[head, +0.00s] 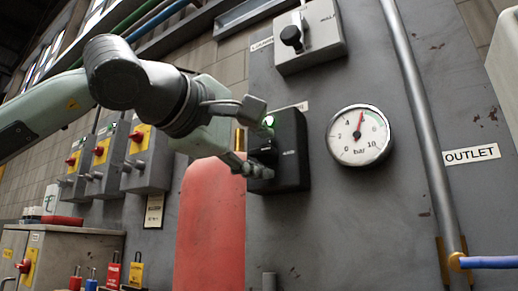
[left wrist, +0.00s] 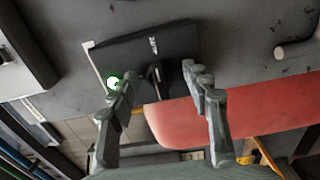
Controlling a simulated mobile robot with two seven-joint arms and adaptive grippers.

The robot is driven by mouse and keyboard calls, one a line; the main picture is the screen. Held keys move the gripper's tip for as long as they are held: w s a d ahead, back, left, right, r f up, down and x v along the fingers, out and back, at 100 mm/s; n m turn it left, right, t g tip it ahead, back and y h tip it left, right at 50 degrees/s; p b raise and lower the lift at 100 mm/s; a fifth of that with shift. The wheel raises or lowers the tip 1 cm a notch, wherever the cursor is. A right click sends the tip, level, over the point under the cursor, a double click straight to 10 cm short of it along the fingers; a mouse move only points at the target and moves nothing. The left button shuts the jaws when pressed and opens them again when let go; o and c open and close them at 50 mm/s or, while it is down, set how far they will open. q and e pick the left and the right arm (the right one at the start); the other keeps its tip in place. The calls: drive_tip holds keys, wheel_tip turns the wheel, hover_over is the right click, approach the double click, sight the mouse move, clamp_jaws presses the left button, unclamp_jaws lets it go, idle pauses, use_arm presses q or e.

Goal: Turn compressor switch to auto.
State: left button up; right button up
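The compressor switch is most likely the black box (head: 292,140) on the grey panel, left of the pressure gauge. It has a lit green lamp (head: 268,121) and a dark knob partly hidden by my fingers. The box also shows in the left wrist view (left wrist: 130,52), with its dark knob (left wrist: 156,82) standing out. My left gripper (head: 261,140) is at the front of the box; in the left wrist view (left wrist: 156,78) its fingers are apart, one on each side of the knob. I cannot tell whether they touch it. My right gripper is in neither view.
A grey switch box (head: 309,38) with a black knob is above. A gauge (head: 358,135) and a vertical pipe (head: 420,120) are to the right. A red cylinder (head: 210,225) stands below my gripper. Several grey boxes with red-and-yellow switches (head: 145,160) are left.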

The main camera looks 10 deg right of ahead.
use_arm(q)
drive_tip(key=v, duration=1.2)
idle(0.6)
